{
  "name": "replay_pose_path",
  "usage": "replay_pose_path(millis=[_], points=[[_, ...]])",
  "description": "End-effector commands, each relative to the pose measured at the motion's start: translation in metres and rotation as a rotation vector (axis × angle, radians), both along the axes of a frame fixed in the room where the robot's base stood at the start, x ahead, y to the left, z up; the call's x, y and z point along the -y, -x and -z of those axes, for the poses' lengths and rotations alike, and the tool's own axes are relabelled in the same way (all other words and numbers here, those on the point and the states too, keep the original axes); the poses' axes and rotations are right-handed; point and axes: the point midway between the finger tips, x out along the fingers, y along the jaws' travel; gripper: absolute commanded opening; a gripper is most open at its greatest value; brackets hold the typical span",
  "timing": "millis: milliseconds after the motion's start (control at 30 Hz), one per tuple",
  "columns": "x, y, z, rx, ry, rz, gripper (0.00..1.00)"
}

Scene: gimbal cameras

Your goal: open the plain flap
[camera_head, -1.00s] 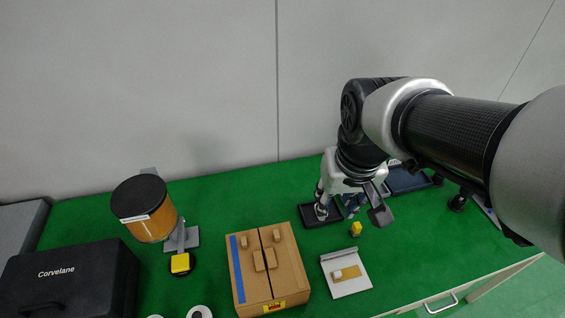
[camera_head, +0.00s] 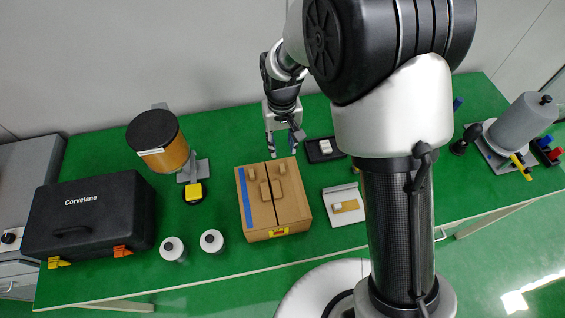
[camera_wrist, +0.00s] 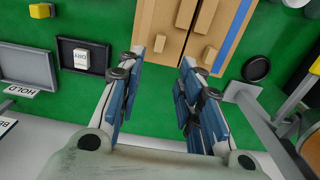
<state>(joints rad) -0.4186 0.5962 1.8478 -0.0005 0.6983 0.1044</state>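The cardboard box (camera_head: 273,225) stands on the green table with two flaps closed over its top. The left flap (camera_head: 252,210) carries a blue stripe; the right, plain flap (camera_head: 294,200) has none. Small cardboard tabs sit on both flaps near the seam. My gripper (camera_head: 283,153) points down at the box's far edge, with its fingers apart and nothing between them. In the wrist view, the open gripper (camera_wrist: 169,60) has its fingertips at the box's edge, the plain flap (camera_wrist: 160,25) on the left and the blue-striped flap (camera_wrist: 215,40) on the right.
An orange canister (camera_head: 165,150) stands behind. A white tray (camera_head: 345,205) lies close on the right. A dark tray (camera_head: 322,150) lies beyond it.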

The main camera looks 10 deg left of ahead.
Motion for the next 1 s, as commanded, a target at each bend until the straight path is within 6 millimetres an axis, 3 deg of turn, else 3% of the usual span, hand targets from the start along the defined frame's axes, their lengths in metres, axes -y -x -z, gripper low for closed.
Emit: replay_pose_path(millis=[200,500,700,1000], points=[[0.001,0.001,0.052,-0.004,0.001,0.000,0.33],[0.001,0.000,0.105,-0.002,0.001,0.000,0.33],[0.000,0.000,0.119,0.000,0.000,0.000,0.33],[0.000,0.000,0.121,0.001,0.000,0.000,0.33]])
